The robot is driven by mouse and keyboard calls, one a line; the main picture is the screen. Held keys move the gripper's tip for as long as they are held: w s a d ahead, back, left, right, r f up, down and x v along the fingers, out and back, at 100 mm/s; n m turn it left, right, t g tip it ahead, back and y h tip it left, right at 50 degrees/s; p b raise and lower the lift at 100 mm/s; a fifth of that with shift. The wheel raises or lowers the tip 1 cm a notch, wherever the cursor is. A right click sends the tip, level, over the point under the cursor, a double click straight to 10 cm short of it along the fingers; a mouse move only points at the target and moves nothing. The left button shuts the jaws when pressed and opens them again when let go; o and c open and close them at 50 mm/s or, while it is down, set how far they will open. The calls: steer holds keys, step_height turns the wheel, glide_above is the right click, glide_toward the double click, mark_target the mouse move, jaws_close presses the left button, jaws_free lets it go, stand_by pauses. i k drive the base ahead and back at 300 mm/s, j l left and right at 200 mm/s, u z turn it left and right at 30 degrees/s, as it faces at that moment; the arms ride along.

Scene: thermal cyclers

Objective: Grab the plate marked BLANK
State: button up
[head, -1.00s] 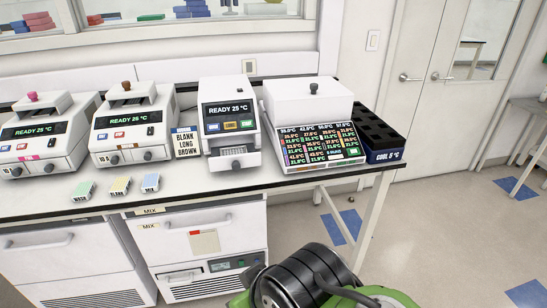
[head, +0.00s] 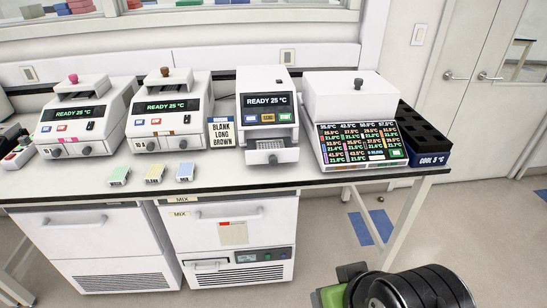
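Three small plates lie in a row near the front edge of the bench: a green plate (head: 118,175), a yellow plate (head: 154,174) and a blue plate (head: 186,172). Each has a small front label, too small to read with certainty; the yellow one's may read BLANK. A sign (head: 222,132) behind them reads BLANK LONG BROWN. My gripper is not in view; only a black and green part of my arm shows at the bottom right, well away from the plates.
Two thermal cyclers with coloured knobs (head: 82,122) (head: 168,115) stand behind the plates. A narrower cycler (head: 267,115), a unit with a colour grid screen (head: 358,128) and a dark COOL 5 °C block (head: 432,158) stand to the right. White cabinets (head: 230,240) fill the space below.

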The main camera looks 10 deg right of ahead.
mark_target(156, 173)
steer(key=i+j, duration=0.15)
steer(key=j, duration=0.3)
steer(key=i+j, duration=0.2)
steer(key=j, duration=0.25)
steer(key=i+j+z, duration=0.1)
steer(key=j, duration=0.35)
steer(key=i+j, duration=0.25)
steer(key=j, duration=0.2)
steer(key=i+j, duration=0.15)
steer(key=j, duration=0.35)
steer(key=i+j, duration=0.15)
steer(key=j, duration=0.3)
steer(key=i+j+z, duration=0.1)
steer(key=j, duration=0.35)
steer(key=i+j, duration=0.2)
steer(key=j, duration=0.3)
